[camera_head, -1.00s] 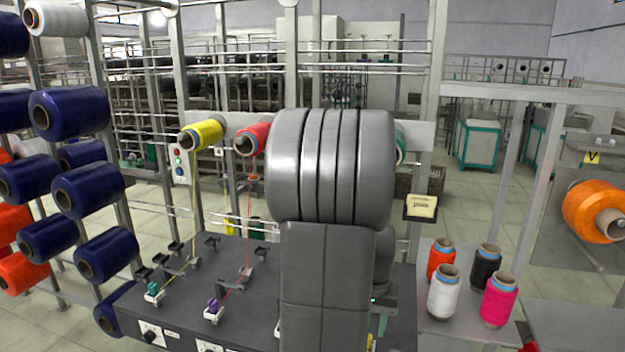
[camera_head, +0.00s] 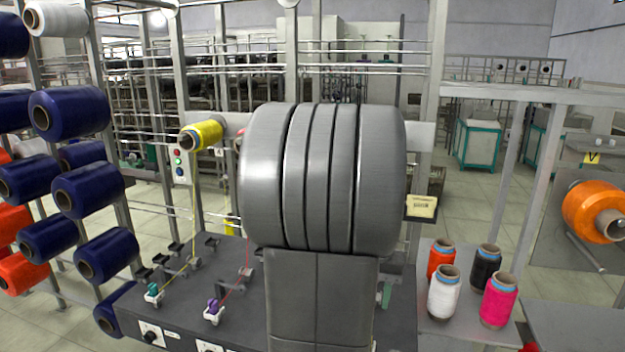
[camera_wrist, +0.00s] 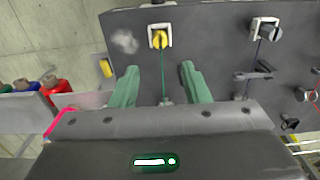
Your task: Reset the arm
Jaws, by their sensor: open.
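My gripper (camera_wrist: 160,86) shows in the wrist view with its two green fingers spread apart and nothing held between them. It hangs above the dark winding machine table (camera_wrist: 205,50). A green thread (camera_wrist: 164,78) runs through the gap between the fingers, up to a yellow guide (camera_wrist: 159,39) on a white base. I cannot tell whether the thread touches a finger. In the head view my grey arm fills the middle and hides most of the gripper, and it covers part of the dark table (camera_head: 235,275) and the spools behind.
A yellow bobbin (camera_head: 205,133) sits on the rail left of my arm. White (camera_head: 443,293), pink (camera_head: 498,300), black and orange spools stand on a side table at right. Navy spools (camera_head: 70,110) fill a rack at left. An orange spool (camera_head: 590,210) is at far right.

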